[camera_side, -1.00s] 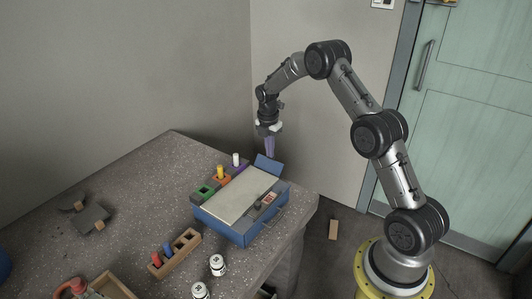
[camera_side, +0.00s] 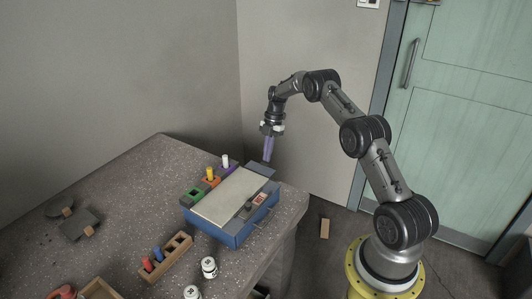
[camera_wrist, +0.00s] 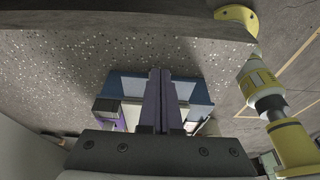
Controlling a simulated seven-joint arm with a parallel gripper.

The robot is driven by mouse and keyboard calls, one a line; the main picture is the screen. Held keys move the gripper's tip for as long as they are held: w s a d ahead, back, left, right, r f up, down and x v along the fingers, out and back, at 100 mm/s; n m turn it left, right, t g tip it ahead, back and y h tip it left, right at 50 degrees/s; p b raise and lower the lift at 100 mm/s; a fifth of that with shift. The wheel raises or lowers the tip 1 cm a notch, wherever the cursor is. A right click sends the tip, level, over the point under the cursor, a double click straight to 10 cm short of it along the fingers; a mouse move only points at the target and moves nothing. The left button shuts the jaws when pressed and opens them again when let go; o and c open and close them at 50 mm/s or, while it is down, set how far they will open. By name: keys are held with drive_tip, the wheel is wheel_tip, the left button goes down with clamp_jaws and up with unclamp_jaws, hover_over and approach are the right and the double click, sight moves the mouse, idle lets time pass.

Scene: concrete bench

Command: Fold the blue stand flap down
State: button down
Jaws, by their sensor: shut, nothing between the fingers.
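The blue stand (camera_side: 226,231) is a low box with a pale panel on top, on the bench. Its flap (camera_side: 261,168), at the far right end, shows as a thin grey-blue strip lying low, roughly level with the top. My gripper (camera_side: 267,160) has long purple fingers pointing down, shut and empty, just above the flap; I cannot tell whether the tips touch it. In the wrist view my gripper (camera_wrist: 160,72) covers the middle of the stand, and blue parts (camera_wrist: 198,92) show on both sides of the fingers.
Coloured blocks with a yellow peg (camera_side: 210,174) and a white peg (camera_side: 225,160) line the stand's far left side. A wooden peg holder (camera_side: 166,262) and white jars (camera_side: 209,267) stand in front. Dark grey pieces (camera_side: 80,224) lie at left. The bench middle left is clear.

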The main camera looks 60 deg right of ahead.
drive_tip(key=shift+d+f, duration=0.15)
drive_tip(key=shift+f, duration=0.25)
idle(0.3)
drive_tip(key=d+r, duration=0.7)
drive_tip(key=r, duration=0.4)
drive_tip(key=shift+r, duration=0.15)
drive_tip(key=shift+s, duration=0.1)
